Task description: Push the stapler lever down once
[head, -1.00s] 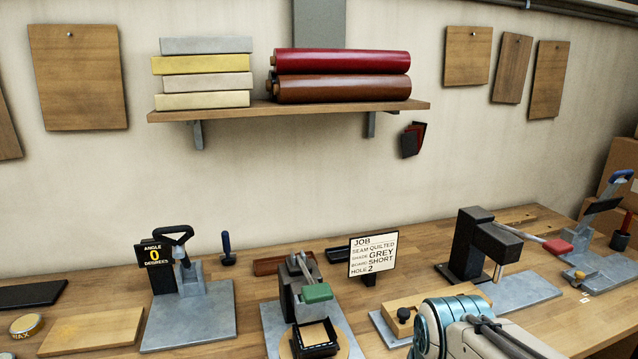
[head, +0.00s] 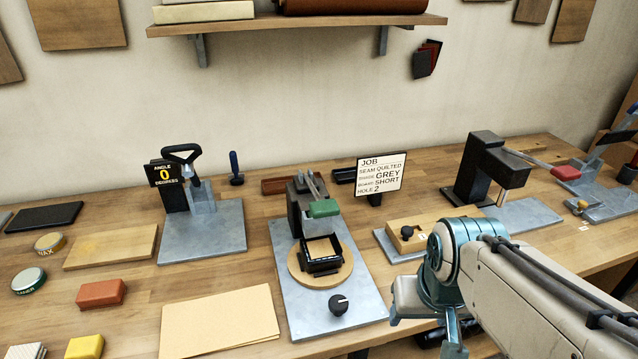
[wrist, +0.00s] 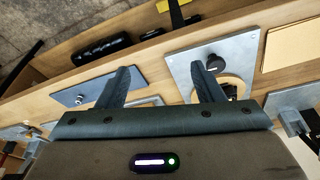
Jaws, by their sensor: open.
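No machine is labelled as the stapler, so I cannot tell for sure which lever is meant. A black press (head: 480,170) at the right has a sloping lever with a red grip (head: 565,173), raised above a grey plate. A middle press (head: 299,215) has a raised lever with a green grip (head: 323,208) above a black square frame (head: 321,255). A far-right device (head: 622,135) is cut off by the picture edge. My gripper (wrist: 163,80) is open and empty in the wrist view, above the bench front. Its fingertips are not clear in the head view.
A left device with a black loop handle (head: 181,153) stands by a display reading 0 degrees. A job sign (head: 381,173) stands behind. A tan sheet (head: 220,322), a wooden board (head: 110,247) and small blocks occupy the left bench.

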